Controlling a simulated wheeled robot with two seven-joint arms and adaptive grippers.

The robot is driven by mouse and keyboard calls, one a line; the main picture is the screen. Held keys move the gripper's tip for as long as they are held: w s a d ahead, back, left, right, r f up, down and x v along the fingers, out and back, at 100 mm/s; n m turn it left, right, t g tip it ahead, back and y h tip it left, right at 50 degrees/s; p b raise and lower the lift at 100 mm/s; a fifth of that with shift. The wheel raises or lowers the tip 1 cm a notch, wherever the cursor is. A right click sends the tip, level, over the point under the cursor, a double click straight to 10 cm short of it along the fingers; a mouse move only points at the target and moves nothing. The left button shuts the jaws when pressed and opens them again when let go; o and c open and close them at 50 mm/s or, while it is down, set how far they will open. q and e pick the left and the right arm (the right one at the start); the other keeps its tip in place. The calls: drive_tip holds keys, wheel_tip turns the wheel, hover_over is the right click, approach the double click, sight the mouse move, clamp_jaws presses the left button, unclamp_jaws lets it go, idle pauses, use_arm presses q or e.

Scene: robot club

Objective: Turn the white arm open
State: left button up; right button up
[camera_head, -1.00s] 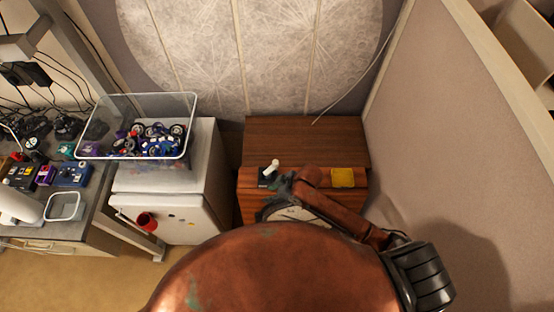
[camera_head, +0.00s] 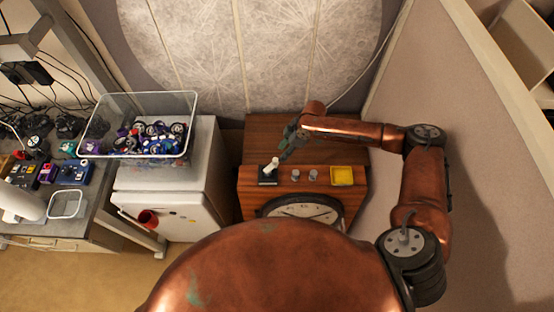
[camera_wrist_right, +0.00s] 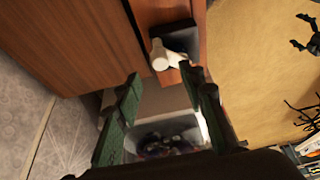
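The white arm (camera_head: 272,165) is a small white lever tilted up from a dark square base (camera_head: 267,180), at the left of a wooden cabinet's front ledge. It also shows in the right wrist view (camera_wrist_right: 165,56). My right gripper (camera_head: 285,154) is just to the right of the lever's tip. In the right wrist view its green fingers (camera_wrist_right: 160,73) are apart and empty, with the lever near and beyond the fingertips; I cannot tell whether they touch it. My left gripper is not in view.
A clear bin (camera_head: 188,105) of parts stands on a white fridge (camera_head: 180,207) at left. A partition wall (camera_head: 490,170) rises at right.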

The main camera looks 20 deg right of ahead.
sight(276, 159)
drive_tip(key=b+x, duration=0.6)
drive_tip(key=shift+a+f, duration=0.2)
drive_tip(key=shift+f, duration=0.15)
drive_tip(key=shift+c, duration=0.3)
clamp_jaws()
